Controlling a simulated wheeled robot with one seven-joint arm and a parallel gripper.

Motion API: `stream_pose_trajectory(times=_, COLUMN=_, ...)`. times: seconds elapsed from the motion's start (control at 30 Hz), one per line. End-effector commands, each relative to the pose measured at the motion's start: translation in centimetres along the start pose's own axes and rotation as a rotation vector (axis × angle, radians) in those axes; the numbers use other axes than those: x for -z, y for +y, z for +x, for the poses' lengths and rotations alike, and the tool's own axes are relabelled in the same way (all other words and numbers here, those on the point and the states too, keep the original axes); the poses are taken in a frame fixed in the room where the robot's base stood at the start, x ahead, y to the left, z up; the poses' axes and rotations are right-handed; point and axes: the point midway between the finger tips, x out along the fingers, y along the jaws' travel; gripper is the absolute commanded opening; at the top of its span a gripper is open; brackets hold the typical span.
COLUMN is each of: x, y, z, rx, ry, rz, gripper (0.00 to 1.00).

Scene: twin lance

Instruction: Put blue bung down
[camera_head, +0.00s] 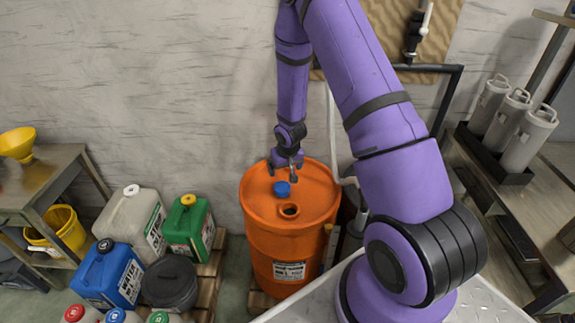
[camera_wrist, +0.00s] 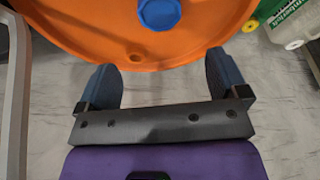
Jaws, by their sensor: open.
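The blue bung (camera_head: 282,188) rests on the top of the orange drum (camera_head: 318,205), behind the drum's open bung hole (camera_head: 289,210). It also shows in the wrist view (camera_wrist: 159,14), near the top edge, lying flat on the orange lid. My gripper (camera_head: 287,177) is above the drum's far edge, just behind the bung. In the wrist view my gripper (camera_wrist: 162,85) has its two fingers wide apart with nothing between them. The bung lies beyond the fingertips and is apart from them.
Left of the drum stand a green canister (camera_head: 187,228), a grey-white canister (camera_head: 132,220), a blue canister (camera_head: 108,275) and a black container (camera_head: 170,284). The wall is close behind the drum. A bench with grey cylinders (camera_head: 527,138) stands at the right.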

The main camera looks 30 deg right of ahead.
Motion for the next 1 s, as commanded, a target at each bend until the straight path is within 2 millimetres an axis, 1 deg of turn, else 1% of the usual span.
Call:
stream_pose_trajectory(times=0.07, x=0.3, y=-0.1, z=-0.9, rx=-0.002, ry=0.006, rz=-0.001, gripper=0.92)
stream_pose_trajectory(times=0.17, x=1.1, y=-0.3, z=-3.3, rx=-0.011, ry=0.018, rz=-0.005, gripper=0.92)
stream_pose_trajectory(times=0.27, x=2.2, y=-0.6, z=-7.0, rx=-0.023, ry=0.035, rz=-0.013, gripper=0.92)
stream_pose_trajectory(times=0.3, x=2.5, y=-0.7, z=-8.7, rx=-0.028, ry=0.042, rz=-0.014, gripper=0.92)
stream_pose_trajectory(times=0.33, x=2.7, y=-0.8, z=-9.9, rx=-0.032, ry=0.047, rz=-0.017, gripper=0.92)
stream_pose_trajectory(times=0.37, x=2.9, y=-1.0, z=-11.2, rx=-0.035, ry=0.051, rz=-0.020, gripper=0.92)
stream_pose_trajectory(times=0.4, x=3.0, y=-1.1, z=-12.9, rx=-0.039, ry=0.057, rz=-0.022, gripper=0.92)
stream_pose_trajectory(times=0.47, x=3.1, y=-1.4, z=-15.3, rx=-0.044, ry=0.065, rz=-0.026, gripper=0.92)
stream_pose_trajectory(times=0.5, x=3.1, y=-1.5, z=-17.0, rx=-0.047, ry=0.071, rz=-0.030, gripper=0.92)
stream_pose_trajectory(times=0.53, x=3.1, y=-1.7, z=-18.2, rx=-0.048, ry=0.075, rz=-0.031, gripper=0.92)
stream_pose_trajectory(times=0.6, x=2.8, y=-1.9, z=-21.0, rx=-0.051, ry=0.084, rz=-0.036, gripper=0.92)
stream_pose_trajectory(times=0.67, x=2.5, y=-2.1, z=-23.3, rx=-0.053, ry=0.091, rz=-0.039, gripper=0.92)
stream_pose_trajectory(times=0.7, x=2.2, y=-2.3, z=-24.9, rx=-0.052, ry=0.097, rz=-0.042, gripper=0.92)
stream_pose_trajectory(times=0.77, x=1.6, y=-2.5, z=-27.1, rx=-0.052, ry=0.102, rz=-0.047, gripper=0.92)
stream_pose_trajectory(times=0.8, x=1.2, y=-2.7, z=-28.6, rx=-0.051, ry=0.108, rz=-0.050, gripper=0.92)
stream_pose_trajectory(times=0.87, x=0.4, y=-2.9, z=-30.7, rx=-0.049, ry=0.114, rz=-0.055, gripper=0.92)
stream_pose_trajectory(times=0.9, x=-0.2, y=-3.0, z=-32.1, rx=-0.047, ry=0.118, rz=-0.058, gripper=0.92)
stream_pose_trajectory(times=1.0, x=-1.8, y=-3.3, z=-35.4, rx=-0.040, ry=0.129, rz=-0.066, gripper=0.92)
